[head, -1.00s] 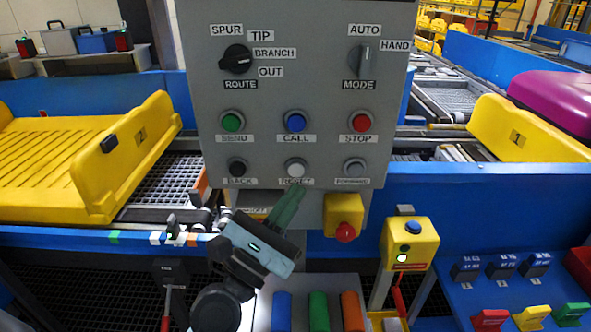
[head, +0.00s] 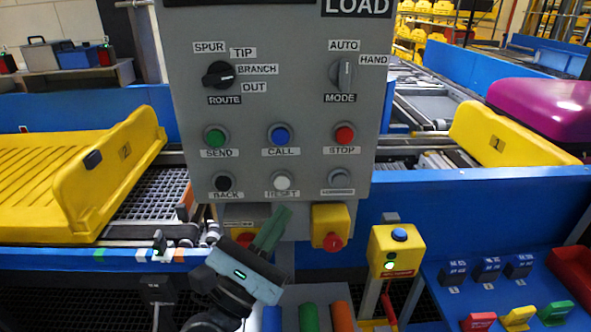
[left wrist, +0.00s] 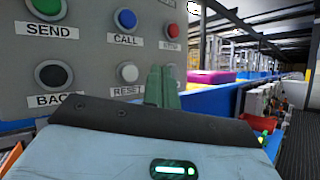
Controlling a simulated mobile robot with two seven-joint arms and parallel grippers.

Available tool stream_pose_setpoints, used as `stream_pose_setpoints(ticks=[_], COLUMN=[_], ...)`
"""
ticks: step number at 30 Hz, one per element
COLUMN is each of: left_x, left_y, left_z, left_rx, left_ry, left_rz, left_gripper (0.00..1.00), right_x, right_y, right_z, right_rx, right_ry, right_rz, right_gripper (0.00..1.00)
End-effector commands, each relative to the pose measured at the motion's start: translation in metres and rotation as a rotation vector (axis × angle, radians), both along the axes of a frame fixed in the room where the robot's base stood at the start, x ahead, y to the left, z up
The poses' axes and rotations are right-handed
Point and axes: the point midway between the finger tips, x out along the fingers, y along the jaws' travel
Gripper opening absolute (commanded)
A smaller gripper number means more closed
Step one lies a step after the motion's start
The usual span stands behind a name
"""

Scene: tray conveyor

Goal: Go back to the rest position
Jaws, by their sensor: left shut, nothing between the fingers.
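My left gripper (head: 273,228) shows at the lower middle of the head view, its green fingers together and empty. It points up at the lower edge of the grey control panel (head: 305,118), just below the white RESET button (head: 281,181). In the left wrist view the shut fingers (left wrist: 162,86) stand right of the RESET button (left wrist: 127,72). I cannot tell whether the fingertips touch the panel, but they do not cover the button. My right gripper is not in view.
A yellow box with a red knob (head: 331,228) sits below the panel, right of my gripper. A yellow post box with a blue button (head: 398,250) stands further right. Yellow trays (head: 80,180) (head: 507,138) lie on the conveyor on both sides. A blue bench (head: 500,290) with small items is at lower right.

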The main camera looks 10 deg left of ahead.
Motion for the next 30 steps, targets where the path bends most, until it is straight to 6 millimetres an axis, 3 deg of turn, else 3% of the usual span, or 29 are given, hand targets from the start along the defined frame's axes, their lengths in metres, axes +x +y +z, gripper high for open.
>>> stream_pose_setpoints(ticks=[2,5,10,14,20,24,30], left_x=[0.001,0.0,-0.014,-0.037,-0.095,-0.149,-0.216], left_y=[0.0,0.001,0.006,0.014,0.032,0.049,0.071], left_z=[-0.014,-0.052,-0.143,-0.212,-0.312,-0.372,-0.425], left_rx=[0.066,0.266,0.787,1.214,1.865,2.283,2.674], left_ry=[0.013,0.041,0.082,0.08,-0.013,-0.163,-0.441], left_rz=[0.032,0.116,0.251,0.282,0.185,0.016,-0.261], left_gripper=[0.0,0.0,0.0,0.0,0.0,0.0,0.0], right_x=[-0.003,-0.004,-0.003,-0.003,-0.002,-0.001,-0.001], right_y=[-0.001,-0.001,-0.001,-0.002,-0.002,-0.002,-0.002], right_z=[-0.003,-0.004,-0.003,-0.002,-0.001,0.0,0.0], right_rx=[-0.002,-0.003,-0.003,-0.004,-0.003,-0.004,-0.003], right_ry=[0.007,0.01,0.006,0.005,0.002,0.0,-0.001], right_rz=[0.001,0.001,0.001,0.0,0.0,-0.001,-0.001], right_gripper=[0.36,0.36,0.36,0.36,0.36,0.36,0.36])
